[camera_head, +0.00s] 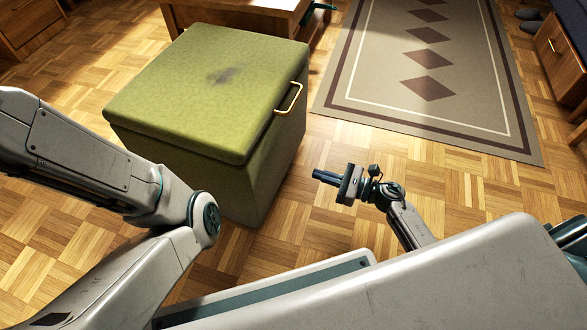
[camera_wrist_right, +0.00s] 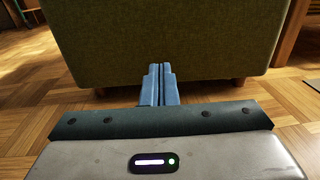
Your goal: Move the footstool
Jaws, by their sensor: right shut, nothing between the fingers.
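The footstool (camera_head: 207,85) is a green upholstered box with a padded top, a dark smudge on that top and a brass handle (camera_head: 289,98) on its right edge. It stands on the floor in front of me. My right gripper (camera_head: 318,174) is shut and empty, to the right of the footstool and pointing toward its side, with a gap between. In the right wrist view the closed fingers (camera_wrist_right: 159,72) point at the green side of the footstool (camera_wrist_right: 165,35), whose short feet show on the floor. My left arm comes in from the left; its gripper is out of view.
A patterned rug (camera_head: 425,70) lies at the upper right. A wooden table (camera_head: 240,18) stands close behind the footstool. Wooden drawers (camera_head: 28,25) are at the far left and a wooden cabinet (camera_head: 560,60) at the far right. Parquet floor (camera_head: 480,190) is bare to the right.

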